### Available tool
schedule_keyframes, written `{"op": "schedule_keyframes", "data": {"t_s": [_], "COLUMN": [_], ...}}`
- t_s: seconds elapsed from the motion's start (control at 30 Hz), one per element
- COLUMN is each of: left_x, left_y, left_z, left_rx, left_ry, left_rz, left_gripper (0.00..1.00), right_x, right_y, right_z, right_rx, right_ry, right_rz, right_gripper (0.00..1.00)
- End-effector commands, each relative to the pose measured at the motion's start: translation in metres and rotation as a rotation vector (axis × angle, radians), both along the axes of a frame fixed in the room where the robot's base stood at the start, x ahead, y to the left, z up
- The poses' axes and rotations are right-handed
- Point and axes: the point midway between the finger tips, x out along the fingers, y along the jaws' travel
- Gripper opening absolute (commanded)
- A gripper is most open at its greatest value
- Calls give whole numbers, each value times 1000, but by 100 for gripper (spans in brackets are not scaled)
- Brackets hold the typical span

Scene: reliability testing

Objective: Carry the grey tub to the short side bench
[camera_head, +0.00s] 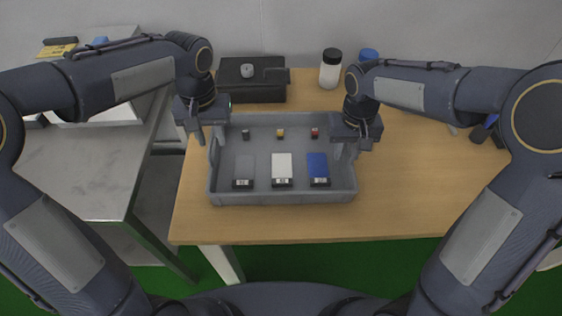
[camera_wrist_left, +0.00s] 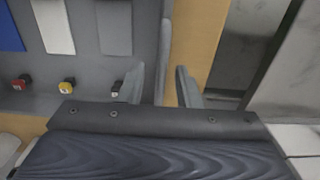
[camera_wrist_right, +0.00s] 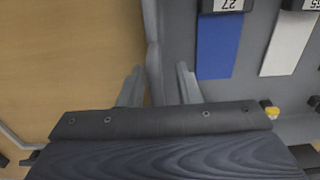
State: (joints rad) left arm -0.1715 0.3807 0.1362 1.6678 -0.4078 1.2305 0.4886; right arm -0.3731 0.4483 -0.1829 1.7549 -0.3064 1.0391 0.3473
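The grey tub (camera_head: 282,199) sits on the wooden table. It holds a grey, a white and a blue flat piece with labelled ends, and three small grey, yellow and red items behind them. My left gripper (camera_head: 207,140) is at the tub's left wall; in the left wrist view (camera_wrist_left: 160,78) its open fingers stand either side of the wall, with gaps. My right gripper (camera_head: 355,142) is at the right wall; in the right wrist view (camera_wrist_right: 158,78) its open fingers also straddle the wall. The grey-topped side bench (camera_head: 85,175) stands at the left.
A black case (camera_head: 252,92) stands behind the tub, with a white bottle (camera_head: 330,70) and a blue-topped item (camera_head: 368,56) to its right.

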Motion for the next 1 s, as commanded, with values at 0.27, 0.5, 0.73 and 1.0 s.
{"op": "schedule_keyframes", "data": {"t_s": [0.27, 0.5, 0.73, 1.0], "left_x": [0, -1, -1, -1], "left_y": [-1, -1, -1, -1], "left_z": [53, 69, 70, 69], "left_rx": [-2, -2, -2, -2], "left_ry": [-2, 0, 1, 1], "left_rz": [-2, -2, -2, -2], "left_gripper": [30, 30, 30, 30], "right_x": [0, 0, 1, 1], "right_y": [0, 0, 0, 0], "right_z": [0, 4, 43, 97], "right_rx": [0, 0, 2, 1], "right_ry": [0, -1, -7, -4], "right_rz": [0, 0, 0, 0], "right_gripper": [30, 30, 30, 30]}}
